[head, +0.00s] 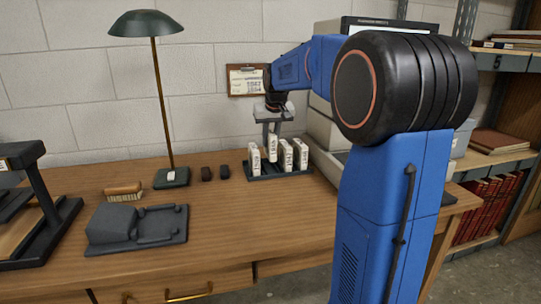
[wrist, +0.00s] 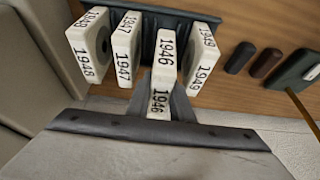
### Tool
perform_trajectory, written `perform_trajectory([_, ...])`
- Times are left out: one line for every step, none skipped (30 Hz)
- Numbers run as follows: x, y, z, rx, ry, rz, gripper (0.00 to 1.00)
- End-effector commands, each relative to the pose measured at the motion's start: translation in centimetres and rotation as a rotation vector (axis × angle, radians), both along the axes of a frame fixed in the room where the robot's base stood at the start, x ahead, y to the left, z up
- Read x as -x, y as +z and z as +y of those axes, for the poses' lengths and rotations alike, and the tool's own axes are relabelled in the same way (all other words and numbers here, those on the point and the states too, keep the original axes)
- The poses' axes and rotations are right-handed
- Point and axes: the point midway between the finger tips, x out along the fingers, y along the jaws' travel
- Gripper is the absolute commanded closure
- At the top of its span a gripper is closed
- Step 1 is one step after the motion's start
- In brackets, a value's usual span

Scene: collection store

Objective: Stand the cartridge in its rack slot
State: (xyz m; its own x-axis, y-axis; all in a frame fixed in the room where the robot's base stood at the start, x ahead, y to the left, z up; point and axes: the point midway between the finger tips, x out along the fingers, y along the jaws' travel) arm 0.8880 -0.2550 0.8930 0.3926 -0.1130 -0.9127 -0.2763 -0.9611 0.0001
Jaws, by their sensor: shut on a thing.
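The white cartridge marked 1946 (wrist: 165,62) is between the fingers of my gripper (wrist: 160,112), which is shut on it. In the head view this cartridge (head: 272,150) is upright at the dark rack (head: 262,177), its top slightly higher than its neighbours'. Whether its foot is seated in the slot is hidden. My gripper (head: 271,122) comes down from above. Cartridge 1949 (wrist: 200,62) stands on one side of it. Cartridges 1947 (wrist: 125,50) and 1948 (wrist: 88,48) stand on the other side, all in the rack (wrist: 150,22).
A green desk lamp (head: 172,177) and two small dark blocks (head: 207,173) stand left of the rack. A brush (head: 124,191) and a dark grey device (head: 135,225) lie further left. A grey machine (head: 326,135) stands close on the rack's right. The front middle of the desk is clear.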

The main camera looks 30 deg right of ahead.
Motion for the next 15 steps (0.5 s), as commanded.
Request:
perform_trajectory([0.0,-0.6,0.0,-0.001,0.0,0.002,1.0])
perform_trajectory([0.0,-0.8,0.0,0.0,0.0,0.001,1.0])
perform_trajectory([0.0,-1.1,0.0,0.0,0.0,0.0,1.0])
perform_trajectory([0.0,-1.2,0.0,0.0,0.0,0.0,1.0])
perform_trajectory([0.0,-1.3,0.0,0.0,0.0,0.0,1.0])
perform_trajectory([0.0,-1.5,0.0,0.0,0.0,0.0,1.0])
perform_trajectory([0.0,-1.8,0.0,0.0,0.0,0.001,1.0])
perform_trajectory([0.0,-2.0,0.0,-0.001,0.0,0.002,1.0])
perform_trajectory([0.0,-2.5,0.0,-0.001,0.0,0.002,1.0])
perform_trajectory([0.0,-2.8,0.0,0.0,0.0,0.001,1.0])
perform_trajectory([0.0,-3.2,0.0,-0.001,0.0,0.002,1.0])
perform_trajectory([0.0,-3.8,0.0,-0.001,0.0,0.003,1.0])
perform_trajectory([0.0,-4.2,0.0,-0.001,0.0,0.003,1.0])
perform_trajectory([0.0,-4.5,0.0,-0.001,0.0,0.002,1.0])
perform_trajectory([0.0,-4.8,0.0,0.0,0.0,0.001,1.0])
